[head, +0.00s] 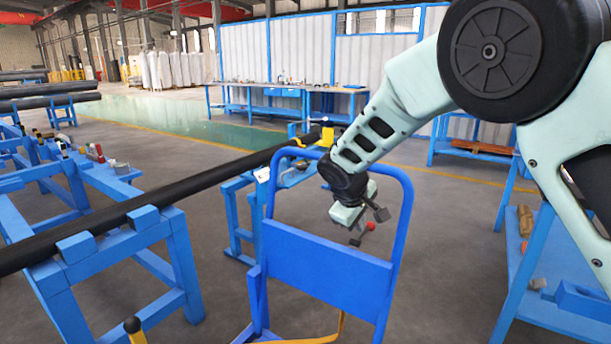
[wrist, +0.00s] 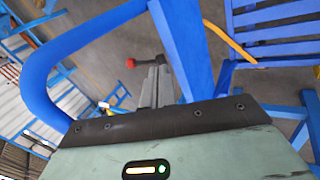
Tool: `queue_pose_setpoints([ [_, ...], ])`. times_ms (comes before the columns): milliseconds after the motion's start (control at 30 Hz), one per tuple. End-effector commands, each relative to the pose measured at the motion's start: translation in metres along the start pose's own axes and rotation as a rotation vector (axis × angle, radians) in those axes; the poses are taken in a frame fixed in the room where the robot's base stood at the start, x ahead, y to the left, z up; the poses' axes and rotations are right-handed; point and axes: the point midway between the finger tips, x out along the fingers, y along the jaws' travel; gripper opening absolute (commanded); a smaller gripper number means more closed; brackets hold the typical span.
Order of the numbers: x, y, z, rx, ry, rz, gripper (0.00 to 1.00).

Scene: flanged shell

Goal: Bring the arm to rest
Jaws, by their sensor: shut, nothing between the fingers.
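My arm, pale green with black joints, reaches in from the right of the head view and bends down at the middle. My gripper (head: 367,226) hangs in front of the upright blue frame (head: 330,262), over its upper opening. In the wrist view my gripper (wrist: 155,84) shows as grey fingers close together, with nothing seen held between them. A small red-ended piece (wrist: 131,63) shows beside the fingertips; it also appears by the gripper in the head view (head: 370,227). I cannot tell whether it touches the fingers.
A long black pipe (head: 150,200) lies across blue stands (head: 120,250) at the left. A blue bench (head: 565,285) with a few items stands at the right. A long blue workbench (head: 290,92) lines the back wall. Grey floor (head: 150,135) is open behind the pipe.

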Motion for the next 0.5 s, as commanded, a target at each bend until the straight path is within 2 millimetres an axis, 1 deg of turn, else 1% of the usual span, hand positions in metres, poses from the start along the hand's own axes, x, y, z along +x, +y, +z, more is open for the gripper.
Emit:
queue_pose_setpoints([
  [33, -0.021, -0.022, 0.019, 0.034, 0.006, -0.088, 0.00],
  [67, -0.032, -0.037, 0.029, 0.048, 0.007, -0.136, 0.00],
  [100, -0.048, -0.056, 0.043, 0.064, 0.008, -0.197, 0.00],
  [167, -0.072, -0.084, 0.066, 0.082, 0.008, -0.281, 0.00],
  [200, -0.088, -0.102, 0.082, 0.091, 0.006, -0.331, 0.00],
  [267, -0.111, -0.127, 0.107, 0.099, 0.001, -0.394, 0.00],
  [300, -0.124, -0.142, 0.123, 0.102, -0.003, -0.427, 0.00],
  [400, -0.149, -0.172, 0.162, 0.103, -0.016, -0.487, 0.00],
  [467, -0.160, -0.186, 0.183, 0.104, -0.026, -0.511, 0.00],
  [500, -0.166, -0.195, 0.197, 0.103, -0.033, -0.524, 0.00],
])
